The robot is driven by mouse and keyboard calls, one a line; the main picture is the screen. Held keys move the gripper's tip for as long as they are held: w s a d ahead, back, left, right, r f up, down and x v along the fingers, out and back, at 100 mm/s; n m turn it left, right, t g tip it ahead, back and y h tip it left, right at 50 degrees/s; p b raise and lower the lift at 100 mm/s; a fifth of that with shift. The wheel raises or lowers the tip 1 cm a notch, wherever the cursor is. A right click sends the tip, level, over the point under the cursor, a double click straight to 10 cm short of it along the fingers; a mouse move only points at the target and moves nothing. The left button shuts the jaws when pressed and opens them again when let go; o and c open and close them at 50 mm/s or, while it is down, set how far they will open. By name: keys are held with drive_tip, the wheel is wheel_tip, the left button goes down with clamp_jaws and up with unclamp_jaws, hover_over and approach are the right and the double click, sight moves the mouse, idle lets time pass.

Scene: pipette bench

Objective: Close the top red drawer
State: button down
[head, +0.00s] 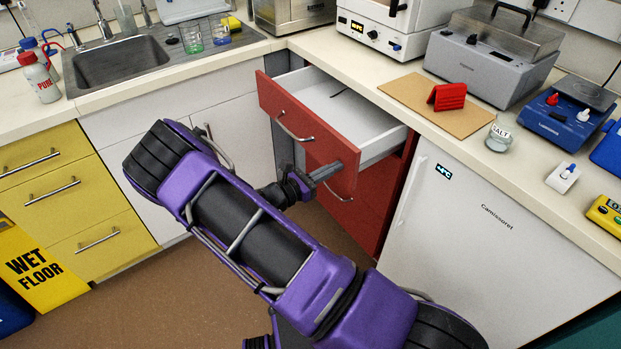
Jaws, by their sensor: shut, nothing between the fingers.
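The top red drawer (311,128) is pulled out from under the bench, and its white inside shows. A small dark item lies in it. Its silver bar handle (295,129) is on the red front. My gripper (337,168) is shut and empty, at the lower right part of the drawer front. I cannot tell whether it touches the front. A lower red drawer (365,204) is beneath, partly hidden by the gripper and the open drawer. My purple arm reaches up from the bottom right and hides part of the floor and white cabinet.
A white fridge (490,245) stands right of the drawers. A white cabinet (237,125) and yellow drawers (70,205) are on the left. A yellow wet floor sign (35,265) stands at lower left. The brown floor (150,300) is clear left of my arm.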

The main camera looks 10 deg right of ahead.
sight(389, 138)
drive_tip(key=b+x, duration=0.1)
drive_tip(key=x, duration=1.8)
drive_tip(key=shift+w+d, duration=0.1)
drive_tip(key=shift+d, duration=0.1)
drive_tip(key=shift+w+d+b, duration=0.25)
drive_tip(key=shift+d+b, duration=0.05)
drive_tip(key=shift+d, duration=0.2)
drive_tip(key=shift+d+r, duration=0.1)
drive_tip(key=shift+r, duration=0.1)
drive_tip(key=shift+d+r, duration=0.1)
